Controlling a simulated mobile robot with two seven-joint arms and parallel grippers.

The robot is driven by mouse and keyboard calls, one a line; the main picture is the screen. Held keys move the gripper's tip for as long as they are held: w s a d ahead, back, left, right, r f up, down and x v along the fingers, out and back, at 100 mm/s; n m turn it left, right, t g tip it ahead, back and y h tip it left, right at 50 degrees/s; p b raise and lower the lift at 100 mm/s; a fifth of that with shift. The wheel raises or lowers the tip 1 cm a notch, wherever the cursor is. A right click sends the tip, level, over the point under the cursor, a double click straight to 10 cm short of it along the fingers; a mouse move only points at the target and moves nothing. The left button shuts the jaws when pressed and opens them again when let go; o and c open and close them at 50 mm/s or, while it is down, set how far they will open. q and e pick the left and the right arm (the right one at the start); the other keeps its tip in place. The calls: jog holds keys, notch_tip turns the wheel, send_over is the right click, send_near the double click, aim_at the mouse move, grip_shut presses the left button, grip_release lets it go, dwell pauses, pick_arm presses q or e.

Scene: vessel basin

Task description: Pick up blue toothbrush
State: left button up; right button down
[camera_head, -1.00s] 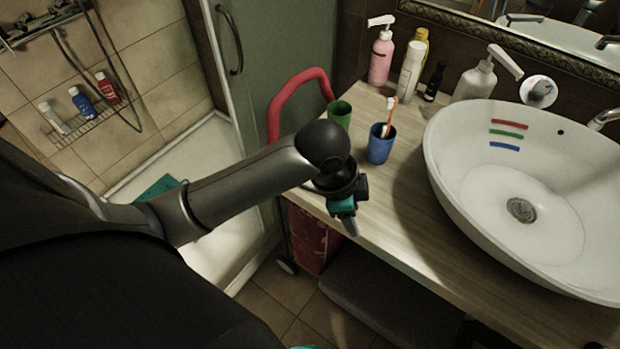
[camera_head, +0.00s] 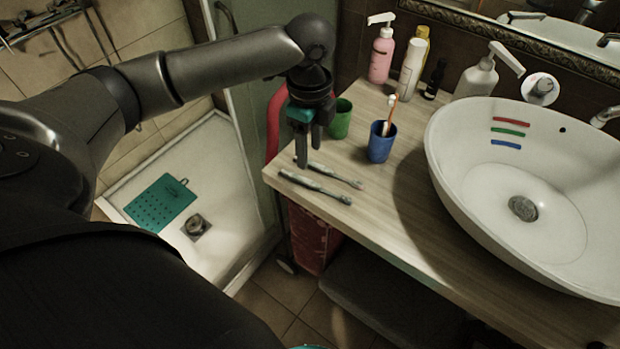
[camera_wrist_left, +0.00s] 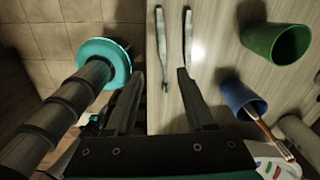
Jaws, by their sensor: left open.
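Two greyish toothbrushes lie side by side on the wooden counter near its left front corner: a farther one (camera_head: 335,175) and a nearer one (camera_head: 315,187). I cannot tell which is blue. In the left wrist view they are the left toothbrush (camera_wrist_left: 162,45) and the right toothbrush (camera_wrist_left: 187,35). My left gripper (camera_head: 309,157) is open, empty and pointing down above their left ends. In the left wrist view its fingers (camera_wrist_left: 158,75) frame the area by the brushes. An orange-and-white toothbrush (camera_head: 392,110) stands tilted in a blue cup (camera_head: 380,149). My right gripper is out of view.
A green cup (camera_head: 341,120) stands just right of my left gripper. Several bottles, including a pink pump bottle (camera_head: 381,58), line the back wall. The white basin (camera_head: 450,170) fills the right. A red curved rail (camera_head: 273,120) is beside the counter's left edge.

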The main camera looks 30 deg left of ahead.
pick_arm(q)
send_over(310, 182)
jog(key=f, duration=0.2)
jog(key=f+b, duration=0.1)
jog(key=f, duration=0.2)
jog(key=shift+s+d+f, duration=0.15)
jog(key=shift+s, duration=0.05)
jog(key=f+b, duration=0.1)
jog(key=f, duration=0.4)
jog(key=shift+w, duration=0.2)
jog(key=shift+c, duration=0.3)
grip_shut()
